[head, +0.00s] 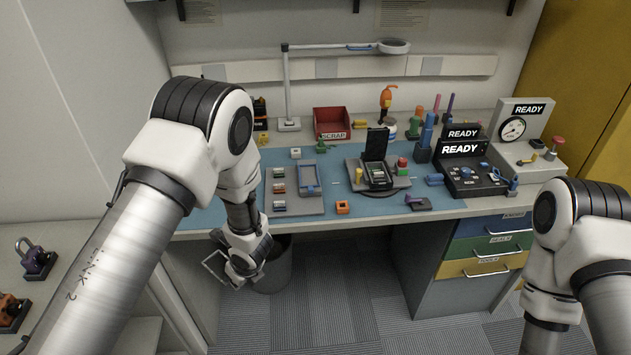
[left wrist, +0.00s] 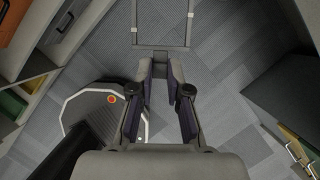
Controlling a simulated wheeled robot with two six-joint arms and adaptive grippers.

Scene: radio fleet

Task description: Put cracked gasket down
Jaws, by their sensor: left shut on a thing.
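The gasket (head: 212,262) is a thin grey rectangular frame. My left gripper (head: 233,272) is shut on one side of it and holds it in the air, in front of and below the bench's front edge. In the left wrist view the gasket (left wrist: 163,46) sticks out beyond the fingertips of my left gripper (left wrist: 160,64), with floor behind it. No crack can be made out at this size. A red tray marked SCRAP (head: 332,124) stands at the back of the bench. My right arm shows at the lower right, but its gripper is out of view.
A dark bin (head: 275,278) stands on the floor under the bench, just behind my left gripper. The blue mat (head: 355,205) carries a grey parts tray (head: 296,205), a black radio fixture (head: 378,176) and several small parts. Drawers (head: 484,245) are under the bench at right.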

